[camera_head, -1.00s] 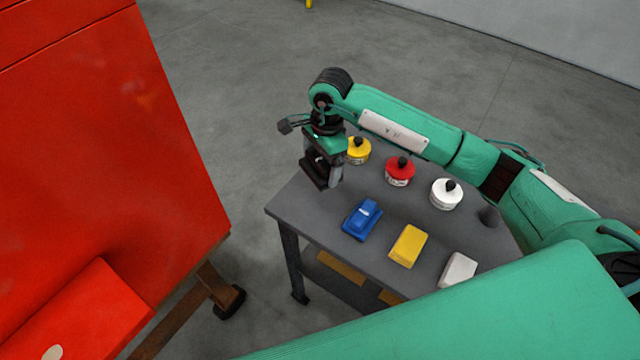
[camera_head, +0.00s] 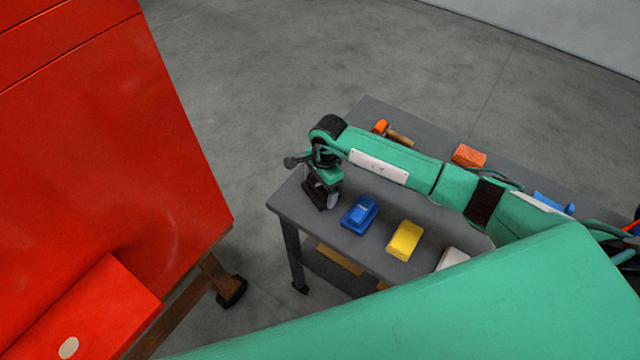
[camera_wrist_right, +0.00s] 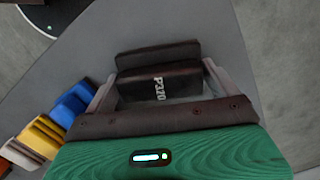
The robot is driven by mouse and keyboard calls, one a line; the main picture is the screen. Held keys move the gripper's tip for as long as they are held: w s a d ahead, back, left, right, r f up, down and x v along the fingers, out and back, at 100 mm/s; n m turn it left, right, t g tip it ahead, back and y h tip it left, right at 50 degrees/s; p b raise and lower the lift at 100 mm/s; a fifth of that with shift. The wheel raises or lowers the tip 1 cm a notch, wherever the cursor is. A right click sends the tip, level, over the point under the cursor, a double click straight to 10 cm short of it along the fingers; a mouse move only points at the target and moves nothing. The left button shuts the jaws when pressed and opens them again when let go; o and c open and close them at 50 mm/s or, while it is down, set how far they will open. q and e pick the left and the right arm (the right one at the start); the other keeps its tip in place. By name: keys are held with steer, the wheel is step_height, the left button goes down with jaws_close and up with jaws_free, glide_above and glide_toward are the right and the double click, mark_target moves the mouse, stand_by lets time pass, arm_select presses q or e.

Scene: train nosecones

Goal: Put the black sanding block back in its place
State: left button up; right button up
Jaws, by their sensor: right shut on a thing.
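The black sanding block (camera_wrist_right: 159,84), marked P320, sits between the fingers of my right gripper (camera_wrist_right: 158,72) in the wrist view. In the head view the block (camera_head: 315,194) shows partly below my right gripper (camera_head: 322,197), low over the left corner of the grey table (camera_head: 289,203). The gripper is shut on it. I cannot tell whether the block touches the table top. The blue sanding block (camera_head: 360,214) stands just to its right. My left gripper is not in view.
A yellow block (camera_head: 405,240) and a white block (camera_head: 452,258) continue the row. An orange block (camera_head: 468,156) lies behind my right arm. A large red nosecone (camera_head: 100,140) stands left of the table, with a floor gap between.

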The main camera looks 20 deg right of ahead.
steer(key=shift+f, duration=0.1)
steer(key=o, duration=0.6)
steer(key=r+b, duration=0.1)
steer(key=r, duration=0.2)
steer(key=d+r+b, duration=0.1)
steer(key=r, duration=0.3)
steer(key=r+b, duration=0.1)
steer(key=r, duration=0.3)
steer(key=shift+w+d+b, duration=0.2)
steer(key=shift+w+b, duration=0.05)
steer(key=shift+b, duration=0.15)
steer(key=shift+r, duration=0.6)
steer(key=shift+s+f, duration=0.1)
